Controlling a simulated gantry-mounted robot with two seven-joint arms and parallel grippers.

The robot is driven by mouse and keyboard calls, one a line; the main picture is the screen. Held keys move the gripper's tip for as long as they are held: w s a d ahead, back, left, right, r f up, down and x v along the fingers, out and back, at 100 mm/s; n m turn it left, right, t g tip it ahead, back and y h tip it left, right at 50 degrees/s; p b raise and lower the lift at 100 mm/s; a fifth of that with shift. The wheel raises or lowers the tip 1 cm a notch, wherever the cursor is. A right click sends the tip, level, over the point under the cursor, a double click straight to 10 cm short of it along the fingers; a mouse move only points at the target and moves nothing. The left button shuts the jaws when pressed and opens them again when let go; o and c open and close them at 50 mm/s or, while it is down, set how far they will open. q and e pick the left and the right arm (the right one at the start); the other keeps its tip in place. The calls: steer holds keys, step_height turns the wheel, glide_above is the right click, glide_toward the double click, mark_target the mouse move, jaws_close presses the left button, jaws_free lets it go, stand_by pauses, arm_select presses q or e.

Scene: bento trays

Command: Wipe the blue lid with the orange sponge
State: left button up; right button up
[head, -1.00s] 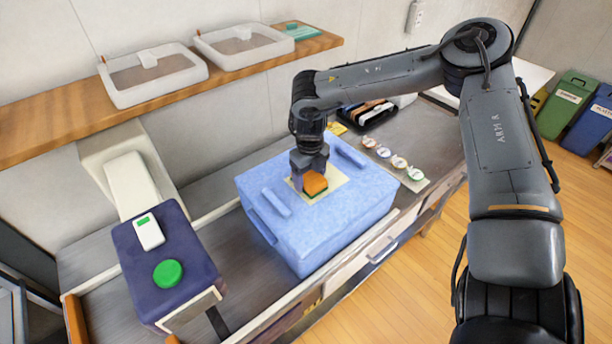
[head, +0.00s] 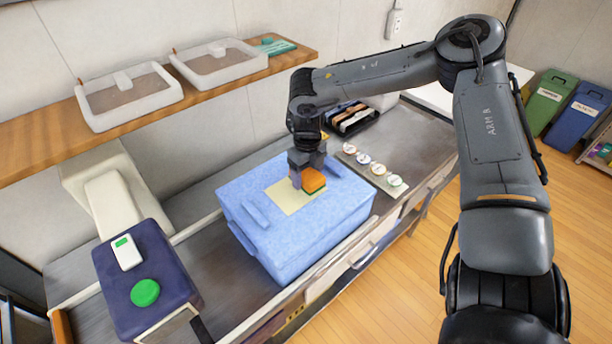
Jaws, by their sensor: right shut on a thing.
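The blue lid (head: 262,239) tops a large light-blue box on the metal counter. A pale yellow square (head: 284,199) lies on the middle of its top. My right gripper (head: 303,178) is shut on the orange sponge (head: 313,178), which has a green lower layer. The sponge is at the right edge of the pale square, low over the lid; I cannot tell whether it touches. The gripper's fingers partly hide the sponge. My left gripper is not in view.
A dark blue block with a green button (head: 145,292) stands at left. Two white trays (head: 130,97) (head: 219,63) sit on the wooden shelf (head: 40,140). Several round tokens lie on a strip (head: 372,172) right of the box. A black tray (head: 352,118) stands behind.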

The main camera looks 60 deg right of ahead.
step_height(320, 180, up, 2)
steer(key=shift+s+r+p, duration=0.1)
steer(key=shift+p, duration=0.55)
steer(key=shift+r+p, duration=0.95)
steer(key=shift+r, duration=0.1)
steer(key=shift+d, duration=0.1)
